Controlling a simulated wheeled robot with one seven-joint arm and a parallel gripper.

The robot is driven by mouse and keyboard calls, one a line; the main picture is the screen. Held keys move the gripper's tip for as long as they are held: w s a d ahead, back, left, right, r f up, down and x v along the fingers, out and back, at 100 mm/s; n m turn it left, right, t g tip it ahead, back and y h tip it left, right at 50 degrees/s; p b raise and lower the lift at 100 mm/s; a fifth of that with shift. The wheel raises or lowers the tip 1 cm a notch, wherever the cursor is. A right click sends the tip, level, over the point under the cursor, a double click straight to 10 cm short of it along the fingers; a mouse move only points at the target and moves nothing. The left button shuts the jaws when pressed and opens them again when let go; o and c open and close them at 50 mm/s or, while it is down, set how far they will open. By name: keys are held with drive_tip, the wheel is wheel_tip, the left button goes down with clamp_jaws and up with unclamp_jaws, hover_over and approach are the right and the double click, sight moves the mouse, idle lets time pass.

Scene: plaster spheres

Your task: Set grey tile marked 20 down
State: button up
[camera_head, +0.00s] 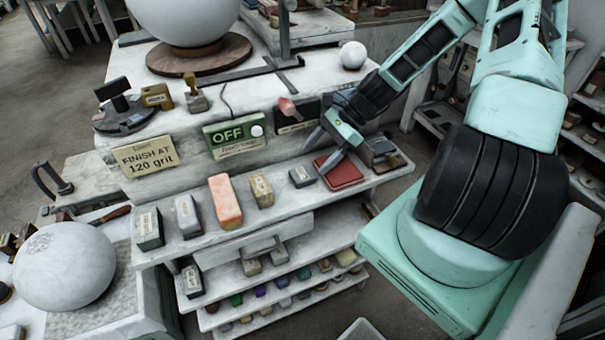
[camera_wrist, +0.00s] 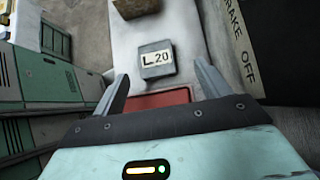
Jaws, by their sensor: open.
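The grey tile marked 20 (camera_head: 302,177) lies flat on the pale stone ledge, just left of a red tray (camera_head: 341,177). In the wrist view the tile (camera_wrist: 157,71) shows its white label, which reads "L.20", beyond the red tray (camera_wrist: 158,100). My gripper (camera_head: 322,154) is open and empty above the ledge, near the tray's left part. In the wrist view the two fingers of my gripper (camera_wrist: 160,78) are spread wide, with the tile ahead between their lines and not held.
Left of the tile stand a tan block (camera_head: 262,191), an orange block (camera_head: 225,202) and greyer blocks. Behind the ledge rise a green OFF sign (camera_head: 234,134) and a "FINISH AT 120 grit" plate (camera_head: 148,156). A dark metal piece (camera_head: 382,152) stands right of the tray.

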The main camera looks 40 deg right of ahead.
sight(303, 174)
drive_tip(key=x, duration=0.1)
drive_tip(key=p+x, duration=0.2)
drive_tip(key=x, duration=0.1)
drive_tip(key=shift+s+a, duration=0.25)
drive_tip(key=shift+s, duration=0.05)
drive_tip(key=shift+w+a+f, duration=0.1)
drive_tip(key=shift+a+f, duration=0.2)
drive_tip(key=shift+f, duration=0.25)
drive_tip(key=c, duration=1.2)
drive_tip(key=shift+c, duration=0.2)
drive_tip(key=shift+r, duration=0.15)
